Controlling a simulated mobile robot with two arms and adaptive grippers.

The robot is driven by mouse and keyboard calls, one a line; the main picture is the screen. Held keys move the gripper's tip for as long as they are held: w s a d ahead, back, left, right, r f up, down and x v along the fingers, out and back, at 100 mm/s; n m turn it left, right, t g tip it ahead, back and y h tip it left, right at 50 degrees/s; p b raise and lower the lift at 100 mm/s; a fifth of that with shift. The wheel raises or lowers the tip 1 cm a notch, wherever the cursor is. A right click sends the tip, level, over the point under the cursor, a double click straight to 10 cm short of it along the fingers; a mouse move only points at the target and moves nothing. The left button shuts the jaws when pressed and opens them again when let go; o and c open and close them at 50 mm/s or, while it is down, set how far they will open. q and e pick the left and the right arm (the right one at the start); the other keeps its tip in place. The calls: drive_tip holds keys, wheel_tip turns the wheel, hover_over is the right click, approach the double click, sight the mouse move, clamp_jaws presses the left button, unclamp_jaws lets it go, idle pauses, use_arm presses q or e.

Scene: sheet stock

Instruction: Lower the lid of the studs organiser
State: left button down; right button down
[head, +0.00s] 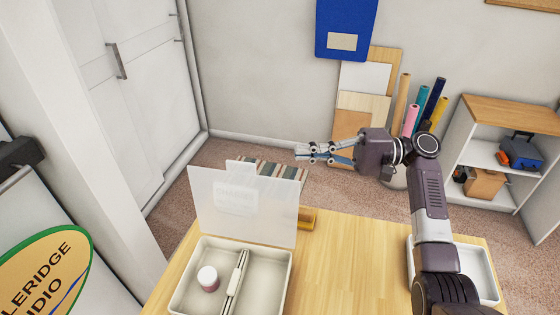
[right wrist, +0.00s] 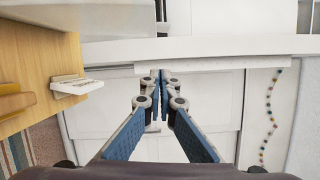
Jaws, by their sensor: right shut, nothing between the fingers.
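The organiser (head: 177,298) is a pale open box at the front of the wooden table. Its translucent lid (head: 262,210) stands raised at the back edge, leaning slightly away, with a pale label whose text I cannot read surely. Inside are a white-capped jar (head: 208,279) on the left and a slim upright divider or strips in the middle. My right gripper (head: 298,152) is shut and empty, in the air beyond and above the lid's upper right corner, apart from it. Its closed fingertips also show in the right wrist view (right wrist: 160,76). My left gripper is out of view.
The table (head: 345,265) is clear right of the organiser. A white tray (head: 485,265) lies at the right, partly behind my right arm. A small yellow-brown object (head: 307,219) sits by the lid's right edge. A shelf unit (head: 510,115) and leaning rolls stand behind.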

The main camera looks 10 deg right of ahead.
drive_tip(key=s+a+p, duration=0.3)
drive_tip(key=a+p, duration=0.3)
drive_tip(key=a, duration=0.4)
drive_tip(key=shift+a+r, duration=0.3)
drive_tip(key=shift+r, duration=0.1)
drive_tip(key=shift+a, duration=0.1)
